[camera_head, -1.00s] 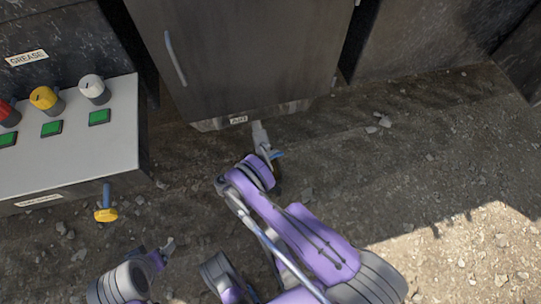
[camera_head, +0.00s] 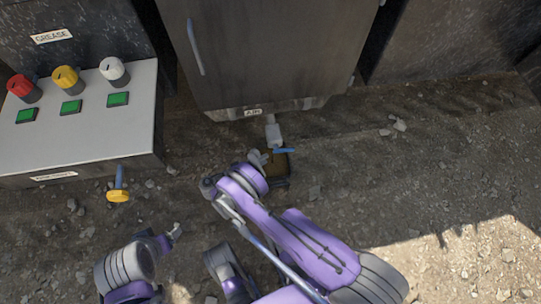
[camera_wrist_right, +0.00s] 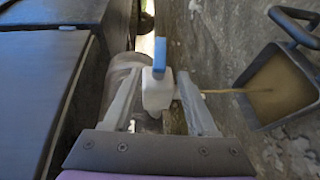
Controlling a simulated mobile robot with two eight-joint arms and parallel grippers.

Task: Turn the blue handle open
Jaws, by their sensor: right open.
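The blue handle (camera_head: 283,151) sits on a pale valve (camera_head: 273,133) below the dark tank. In the right wrist view the handle (camera_wrist_right: 159,53) stands up from the white valve body (camera_wrist_right: 157,90), which shows between my open fingers. My right gripper (camera_head: 260,158) is just left of the handle in the head view; it also shows in the wrist view (camera_wrist_right: 160,98). I cannot tell whether a finger touches the valve. A thin brown stream (camera_wrist_right: 235,91) runs from beside the valve to a bucket (camera_wrist_right: 251,107). My left gripper (camera_head: 176,231) is low and away from the valve.
The dark tank (camera_head: 262,60) has an AIR label and a long grey-blue bar (camera_head: 195,47). A control panel (camera_head: 90,140) with knobs and green buttons is at left. Gravelly ground is open at right.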

